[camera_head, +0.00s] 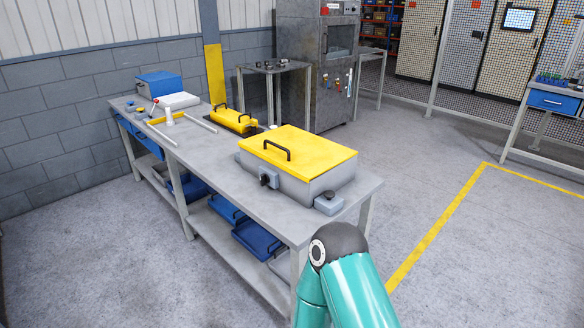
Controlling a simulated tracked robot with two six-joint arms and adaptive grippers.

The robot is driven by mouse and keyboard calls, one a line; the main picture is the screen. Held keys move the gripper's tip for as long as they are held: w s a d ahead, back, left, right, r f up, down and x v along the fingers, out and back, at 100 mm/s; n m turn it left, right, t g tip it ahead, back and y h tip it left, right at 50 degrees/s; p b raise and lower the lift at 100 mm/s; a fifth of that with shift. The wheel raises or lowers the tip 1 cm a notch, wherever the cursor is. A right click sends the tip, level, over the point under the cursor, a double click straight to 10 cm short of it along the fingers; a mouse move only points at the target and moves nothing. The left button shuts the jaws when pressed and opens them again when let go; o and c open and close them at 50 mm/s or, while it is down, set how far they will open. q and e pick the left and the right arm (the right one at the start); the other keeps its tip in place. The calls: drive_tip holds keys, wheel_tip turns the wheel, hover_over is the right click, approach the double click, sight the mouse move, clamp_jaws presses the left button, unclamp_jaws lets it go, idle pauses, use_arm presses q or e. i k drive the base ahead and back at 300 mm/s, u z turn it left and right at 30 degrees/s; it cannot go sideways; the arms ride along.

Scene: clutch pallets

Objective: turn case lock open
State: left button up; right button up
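A grey case (305,188) with a yellow lid (298,152) sits on the near end of a grey workbench (205,165). The lid lies shut on the case and has a black handle (278,148). A dark round knob (266,179), which looks like a lock, sticks out of the case's front side. A small grey block with a dark knob (328,203) is at its near corner. Which way the knobs are turned is too small to tell. A teal arm link of mine rises at the bottom, in front of the bench's near corner. Neither gripper is in view.
A smaller yellow-lidded box (234,120) stands behind the case. Further along the bench are a blue box (158,83) and several small parts. Blue bins (257,237) sit on the lower shelf. Open floor lies right of the bench, with a yellow line (437,228).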

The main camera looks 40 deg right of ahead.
sight(265, 180)
drive_tip(key=i, duration=1.6)
drive_tip(key=z, duration=0.45)
